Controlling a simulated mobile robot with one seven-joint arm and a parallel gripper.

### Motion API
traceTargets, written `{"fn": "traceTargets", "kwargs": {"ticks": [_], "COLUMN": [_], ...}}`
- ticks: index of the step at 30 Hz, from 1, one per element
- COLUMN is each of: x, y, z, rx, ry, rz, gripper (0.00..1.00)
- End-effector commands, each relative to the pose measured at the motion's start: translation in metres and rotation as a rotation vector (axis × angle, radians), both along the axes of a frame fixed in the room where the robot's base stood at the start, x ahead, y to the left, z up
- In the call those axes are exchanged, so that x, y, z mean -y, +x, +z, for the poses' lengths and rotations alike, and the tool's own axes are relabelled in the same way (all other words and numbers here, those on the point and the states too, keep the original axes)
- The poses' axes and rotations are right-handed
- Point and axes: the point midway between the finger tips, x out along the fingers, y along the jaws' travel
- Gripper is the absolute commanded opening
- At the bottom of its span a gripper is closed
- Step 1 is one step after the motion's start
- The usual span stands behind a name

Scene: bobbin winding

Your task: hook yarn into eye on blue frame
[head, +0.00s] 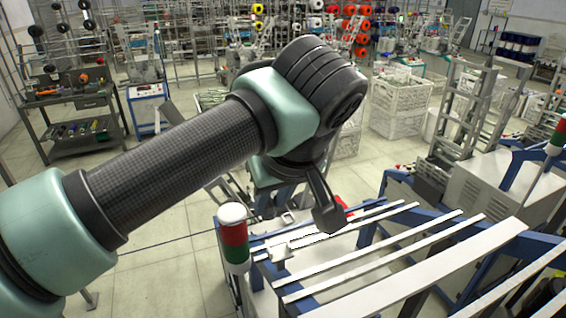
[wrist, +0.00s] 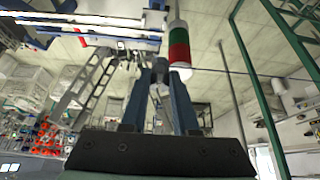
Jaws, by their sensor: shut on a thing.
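My gripper (wrist: 160,76) shows in the wrist view as two blue fingers rising from a dark mount. It is shut on a small grey thing between the fingertips; I cannot tell whether this is the yarn. The eye on the frame is too small or hidden to make out.
A red, green and white signal lamp (head: 234,238) stands at the frame's left corner; it also shows close to the fingers in the wrist view (wrist: 179,45). White crates (head: 398,105) and a tool cart (head: 82,125) stand farther back.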

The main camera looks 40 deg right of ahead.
Motion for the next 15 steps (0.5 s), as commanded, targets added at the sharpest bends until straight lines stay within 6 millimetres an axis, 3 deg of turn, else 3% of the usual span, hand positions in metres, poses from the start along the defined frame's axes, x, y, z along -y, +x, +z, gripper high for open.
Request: {"fn": "traceTargets", "kwargs": {"ticks": [1,6,15], "x": [0.006,0.014,0.013], "y": [-0.004,-0.011,-0.012], "z": [0.014,0.024,-0.009], "rx": [0.002,-0.001,-0.003], "ry": [-0.001,0.0,-0.001], "rz": [-0.015,-0.035,-0.035], "gripper": [0.0,0.0,0.0]}}
